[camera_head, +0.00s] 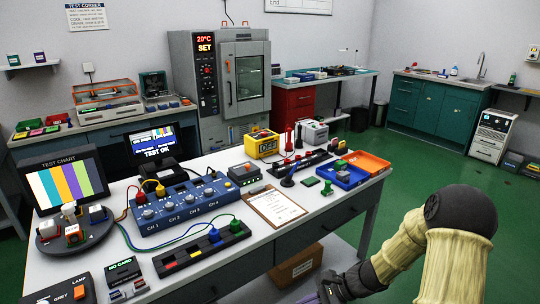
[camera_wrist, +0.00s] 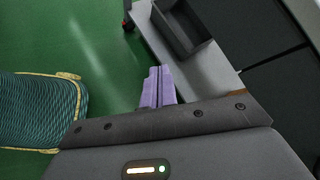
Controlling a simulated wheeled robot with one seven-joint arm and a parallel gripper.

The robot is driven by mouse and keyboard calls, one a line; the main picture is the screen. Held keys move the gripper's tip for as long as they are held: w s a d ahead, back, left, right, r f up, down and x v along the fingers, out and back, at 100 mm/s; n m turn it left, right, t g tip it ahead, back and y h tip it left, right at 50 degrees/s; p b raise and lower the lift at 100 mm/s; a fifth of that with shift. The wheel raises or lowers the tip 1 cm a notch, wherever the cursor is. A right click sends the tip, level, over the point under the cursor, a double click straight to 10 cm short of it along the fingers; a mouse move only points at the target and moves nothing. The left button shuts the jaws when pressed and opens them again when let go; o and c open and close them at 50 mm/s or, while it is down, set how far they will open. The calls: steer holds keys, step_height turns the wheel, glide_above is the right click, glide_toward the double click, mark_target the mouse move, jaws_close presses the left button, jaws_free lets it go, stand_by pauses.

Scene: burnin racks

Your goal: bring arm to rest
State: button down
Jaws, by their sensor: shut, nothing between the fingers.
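My arm reaches in from the lower right in the head view, bent at the elbow, with its forearm pointing down and left. My gripper (camera_head: 322,294) is low at the bottom edge there, in front of the white workbench (camera_head: 258,252) and below its top, partly cut off by the frame. In the wrist view the purple fingers of my gripper (camera_wrist: 158,76) lie together, shut, with nothing between them. They point toward the green floor (camera_wrist: 95,50) and the bench's lower shelf (camera_wrist: 215,70).
A cardboard box (camera_head: 297,266) sits on the lower shelf near my gripper. The bench top holds a blue channel unit (camera_head: 185,208), a clipboard (camera_head: 273,206) and a blue-and-orange tray (camera_head: 366,163). Green floor (camera_head: 430,165) is open to the right.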

steer(key=s+d+r+n+t+h, duration=0.1)
steer(key=s+d+r+n+h, duration=0.4)
steer(key=s+r+n+h, duration=0.65)
step_height(320, 180, up, 19)
steer(key=s+n+y+p, duration=0.1)
steer(key=n+p, duration=0.1)
steer(key=p, duration=1.7)
steer(key=shift+d+f+t, duration=0.15)
steer(key=shift+d+t, duration=0.05)
steer(key=shift+t, duration=0.1)
